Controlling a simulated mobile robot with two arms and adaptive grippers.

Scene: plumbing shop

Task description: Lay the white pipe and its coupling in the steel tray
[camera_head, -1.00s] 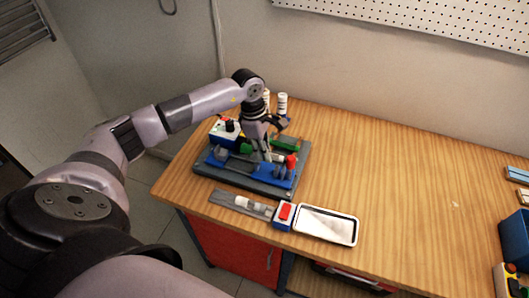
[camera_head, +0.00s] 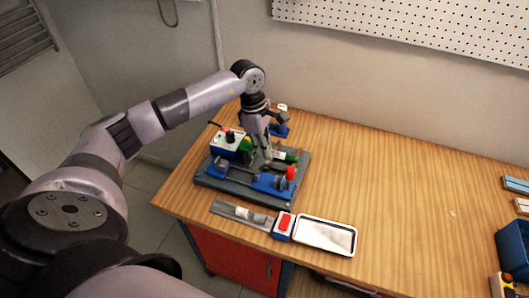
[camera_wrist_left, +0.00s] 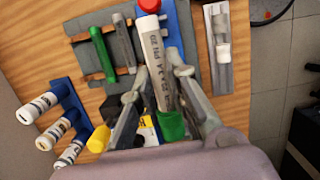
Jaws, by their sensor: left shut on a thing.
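The white pipe (camera_wrist_left: 157,62), printed with dark lettering, lies between the fingers of my left gripper (camera_wrist_left: 160,82) in the wrist view. The gripper is shut on it. In the head view the left gripper (camera_head: 267,156) is over the dark fixture board (camera_head: 215,183), and the pipe is mostly hidden there. A white fitting (camera_wrist_left: 222,38) lies on a grey strip beside the board; it may be the coupling, but I cannot be sure. The steel tray (camera_head: 353,240) is white-rimmed, looks empty and lies at the table's front edge.
A blue block with a red top (camera_head: 284,225) stands between the grey strip (camera_head: 225,209) and the tray. A red part (camera_head: 291,173) stands up on the board. White bottles (camera_wrist_left: 36,108) stand in a blue rack.

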